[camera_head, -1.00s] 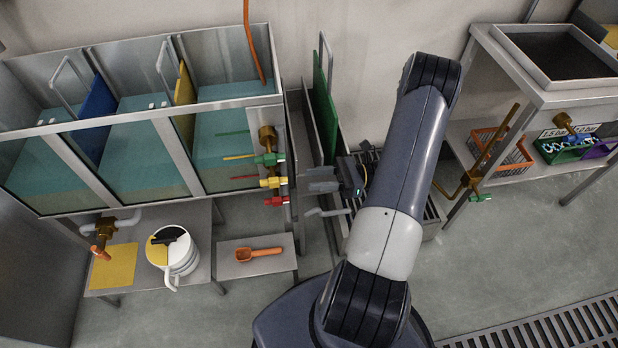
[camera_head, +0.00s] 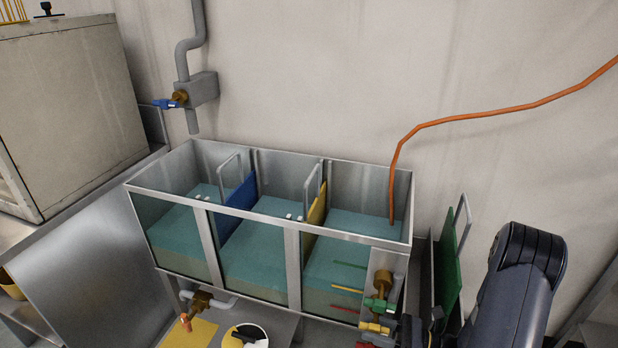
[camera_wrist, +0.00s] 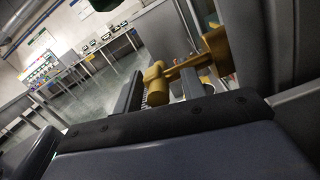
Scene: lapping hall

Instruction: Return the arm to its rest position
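My arm (camera_head: 515,290) stands at the lower right of the head view, just right of the tank. Its lower part is cut off by the picture edge. In the head view the gripper end is only partly visible, beside the valves at the tank's front right corner.
The glass-sided tank (camera_head: 285,236) has blue and yellow dividers. A brass valve (camera_head: 383,283) with green, yellow and red handles is near my gripper. A green panel (camera_head: 446,262) stands between tank and arm. An orange hose (camera_head: 480,115) hangs into the tank. Wrist view: benches (camera_wrist: 105,47) stand beyond open floor.

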